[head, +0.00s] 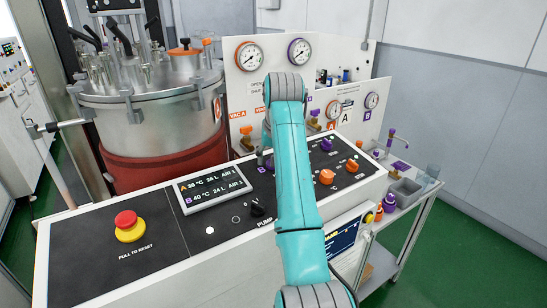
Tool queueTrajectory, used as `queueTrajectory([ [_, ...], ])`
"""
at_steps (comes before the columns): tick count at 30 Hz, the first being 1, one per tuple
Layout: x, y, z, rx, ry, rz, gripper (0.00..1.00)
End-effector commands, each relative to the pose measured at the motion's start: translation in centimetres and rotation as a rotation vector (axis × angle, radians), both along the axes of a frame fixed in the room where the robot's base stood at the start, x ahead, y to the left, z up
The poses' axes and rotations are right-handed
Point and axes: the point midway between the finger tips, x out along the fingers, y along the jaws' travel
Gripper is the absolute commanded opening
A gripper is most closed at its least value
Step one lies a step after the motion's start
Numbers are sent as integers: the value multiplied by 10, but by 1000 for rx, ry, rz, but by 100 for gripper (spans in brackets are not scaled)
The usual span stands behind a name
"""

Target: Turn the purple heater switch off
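A purple knob (326,144) sits on the dark control panel, just right of my arm. Its label is too small to read, so I cannot tell whether it is the heater switch or which way it is set. A purple mark (262,168) shows left of my arm, partly hidden. My arm reaches over the panel and its wrist bends down behind the forearm. My gripper (265,158) is mostly hidden there; only a small grey-dark part shows, low over the panel's back. Its fingers cannot be made out.
Orange knobs (327,177) sit right of my arm. A display (212,188) lists A and B temperatures. A black pump knob (257,207) and a red emergency button (126,220) are left. A steel tank (150,105) and gauge board (245,90) stand behind; a cart (408,222) stands right.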

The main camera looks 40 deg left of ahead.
Motion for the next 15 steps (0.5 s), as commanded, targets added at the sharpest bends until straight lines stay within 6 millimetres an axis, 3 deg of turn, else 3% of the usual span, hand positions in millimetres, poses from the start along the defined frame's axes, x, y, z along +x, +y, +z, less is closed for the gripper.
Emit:
queueTrajectory([
  [1,0,0,0,0,0,0,38],
  [6,0,0,0,0,0,0,1],
  [15,0,0,0,-2,-4,28,1],
])
